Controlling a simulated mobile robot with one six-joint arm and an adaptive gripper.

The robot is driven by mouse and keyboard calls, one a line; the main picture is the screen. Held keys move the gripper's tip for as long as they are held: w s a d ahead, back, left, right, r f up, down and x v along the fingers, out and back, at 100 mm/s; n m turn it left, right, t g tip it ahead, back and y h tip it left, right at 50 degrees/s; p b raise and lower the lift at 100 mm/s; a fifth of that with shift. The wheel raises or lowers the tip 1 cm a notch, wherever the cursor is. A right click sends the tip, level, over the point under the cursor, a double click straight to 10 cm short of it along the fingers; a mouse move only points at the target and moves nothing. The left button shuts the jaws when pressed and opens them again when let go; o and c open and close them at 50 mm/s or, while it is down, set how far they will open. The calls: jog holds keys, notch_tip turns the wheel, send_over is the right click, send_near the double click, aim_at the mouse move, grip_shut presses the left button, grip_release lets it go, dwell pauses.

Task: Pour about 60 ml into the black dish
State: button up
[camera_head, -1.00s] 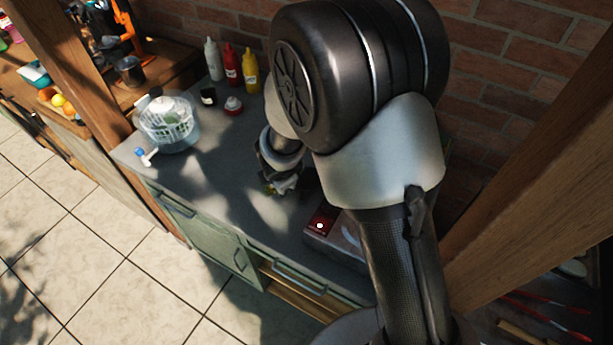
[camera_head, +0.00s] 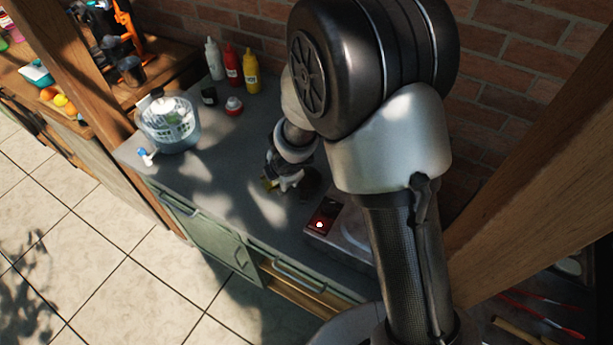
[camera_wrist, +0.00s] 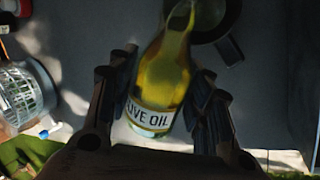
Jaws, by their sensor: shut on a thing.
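My gripper (camera_wrist: 162,108) is shut on an olive oil bottle (camera_wrist: 160,85), with its label between the fingers in the wrist view. The bottle holds yellow-green oil, and its neck points up and right in that view. A dark round dish (camera_wrist: 233,22) with a handle-like part lies at the top right there, partly behind the bottle's neck. In the head view my gripper (camera_head: 281,178) is above the grey counter, with a dark round shape (camera_head: 313,184), likely the dish, just right of it. I cannot tell whether oil is flowing.
A salad spinner (camera_head: 168,135) stands at the counter's left. White, red and yellow bottles (camera_head: 232,66) stand at the back, with two small containers in front. A box with a red panel (camera_head: 322,214) lies right of the gripper. Bare counter lies between spinner and gripper.

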jog(key=shift+r+p, duration=0.25)
jog(key=shift+p, duration=0.15)
jog(key=shift+w+d+f+g+y+p, duration=0.1)
jog(key=shift+d+f+g+y+p, duration=0.1)
jog(key=shift+g+y+p, duration=0.35)
dwell(1.2)
jog(key=t+h+b, duration=0.1)
jog(key=b, duration=0.2)
jog(key=shift+a+f, duration=0.4)
jog(key=shift+s+a+f+t+h+b, duration=0.15)
jog(key=shift+s+f+t+h+b, duration=0.15)
jog(key=shift+f+h+b, duration=0.45)
jog(key=shift+r+n, duration=0.3)
jog(key=shift+r, duration=0.15)
jog(key=shift+w+d+r, duration=0.2)
jog(key=shift+d, duration=0.05)
jog(key=shift+h, duration=0.3)
jog(key=shift+a+f, duration=0.1)
